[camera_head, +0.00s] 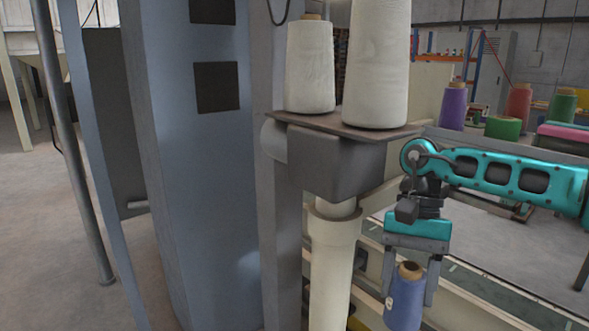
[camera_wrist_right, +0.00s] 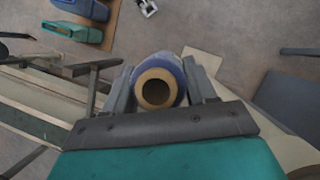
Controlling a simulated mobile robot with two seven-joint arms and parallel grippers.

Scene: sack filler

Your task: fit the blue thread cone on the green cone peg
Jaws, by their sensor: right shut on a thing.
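The blue thread cone (camera_head: 405,303) hangs upright, narrow end up, at the lower middle-right of the head view. Its tan core shows at the top. My right gripper (camera_head: 409,290) is shut on it, one finger on each side. In the right wrist view the cone (camera_wrist_right: 157,90) is seen end-on, its round tan opening between the two fingers. The cone's lower end is cut off by the head view's bottom edge. I cannot make out the green cone peg in either view. My left gripper is not in view.
Two white cones (camera_head: 310,66) stand on a brown plate (camera_head: 345,125) left of my right arm, above a cream post (camera_head: 332,260). A large blue-grey cabinet (camera_head: 200,170) fills the left. Several coloured cones (camera_head: 453,106) stand at the back right. Open floor lies right.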

